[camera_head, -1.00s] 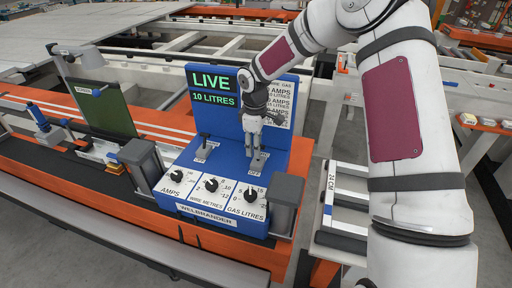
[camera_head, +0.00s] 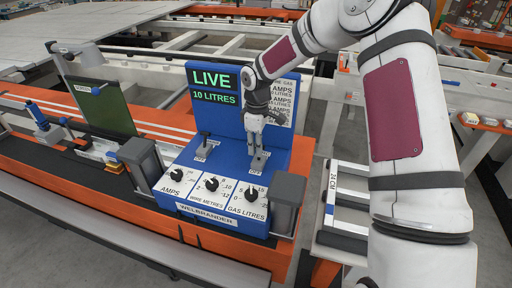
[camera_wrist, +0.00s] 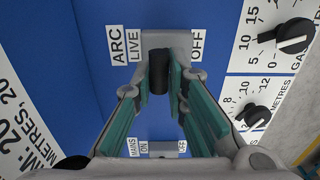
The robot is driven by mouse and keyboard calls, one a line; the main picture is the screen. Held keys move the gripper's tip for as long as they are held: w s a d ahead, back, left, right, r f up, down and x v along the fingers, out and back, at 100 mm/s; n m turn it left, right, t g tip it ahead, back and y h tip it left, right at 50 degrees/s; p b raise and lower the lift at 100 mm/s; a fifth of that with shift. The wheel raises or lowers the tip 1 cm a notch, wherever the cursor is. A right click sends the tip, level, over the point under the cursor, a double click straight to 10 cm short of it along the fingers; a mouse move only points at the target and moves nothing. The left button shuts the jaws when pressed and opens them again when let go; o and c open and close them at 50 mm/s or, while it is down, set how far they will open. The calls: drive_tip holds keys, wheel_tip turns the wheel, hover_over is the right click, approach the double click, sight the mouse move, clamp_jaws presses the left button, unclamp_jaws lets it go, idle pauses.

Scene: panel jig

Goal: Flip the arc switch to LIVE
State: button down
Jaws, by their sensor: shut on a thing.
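The arc switch shows in the wrist view with its black lever (camera_wrist: 158,72) on a grey plate (camera_wrist: 180,42) marked LIVE on the left and OFF on the right. The lever stands slightly toward the LIVE side of the plate. My gripper (camera_wrist: 166,75) is shut on the lever, with a green-padded finger on either side. In the head view my gripper (camera_head: 254,146) points down at the right-hand switch of the blue welder panel (camera_head: 225,150). The panel's display (camera_head: 213,87) reads LIVE and 10 LITRES. My fingers hide much of the lever in the head view.
The mains switch (camera_head: 204,142) stands to the left on the same panel. Three black dials, including the gas dial (camera_head: 251,195), sit along its front. Grey posts (camera_head: 286,205) flank the panel, and a green screen (camera_head: 105,109) stands farther left.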

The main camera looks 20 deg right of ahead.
drive_tip(key=shift+w+d+f+g+y+b, duration=0.3)
drive_tip(key=shift+w+d+g+b, duration=0.1)
drive_tip(key=shift+w+b, duration=0.25)
drive_tip(key=shift+r+b, duration=0.1)
drive_tip(key=shift+b, duration=0.25)
drive_tip(key=shift+s, duration=0.1)
drive_tip(key=c, duration=1.6)
unclamp_jaws()
drive_tip(key=shift+g+y, duration=0.3)
drive_tip(key=shift+r, duration=0.1)
wheel_tip(320, 180, up, 12)
drive_tip(key=w+d, duration=0.1)
drive_tip(key=shift+w, duration=0.25)
